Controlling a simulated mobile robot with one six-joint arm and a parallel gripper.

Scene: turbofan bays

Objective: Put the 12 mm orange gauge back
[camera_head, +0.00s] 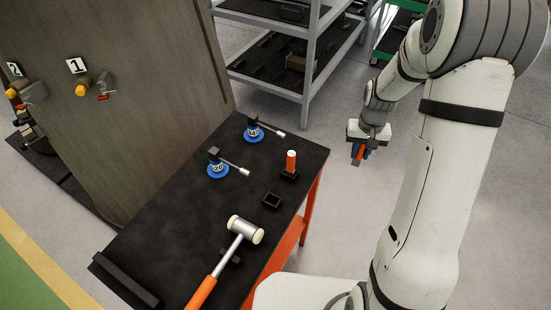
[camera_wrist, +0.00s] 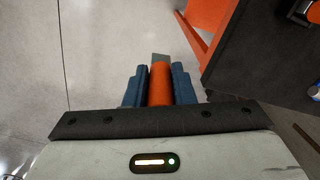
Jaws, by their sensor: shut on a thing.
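My gripper (camera_head: 360,151) is shut on an orange gauge (camera_wrist: 160,84), held between its blue fingers in the wrist view. A grey tip shows at the gauge's far end. In the head view the gauge (camera_head: 358,155) is off the right side of the black-topped table, over the floor. A small empty black square holder (camera_head: 272,201) sits near the table's right edge. Another orange gauge with a white top (camera_head: 291,162) stands upright in a second black holder (camera_head: 289,176) behind it. I cannot read any size marking.
A hammer (camera_head: 245,229) with an orange handle lies on the black table top (camera_head: 160,220). Two blue-based tools (camera_head: 253,134) (camera_head: 217,170) stand toward the back. A grey shelf rack (camera_head: 307,75) stands behind. The floor right of the table is clear around my gripper.

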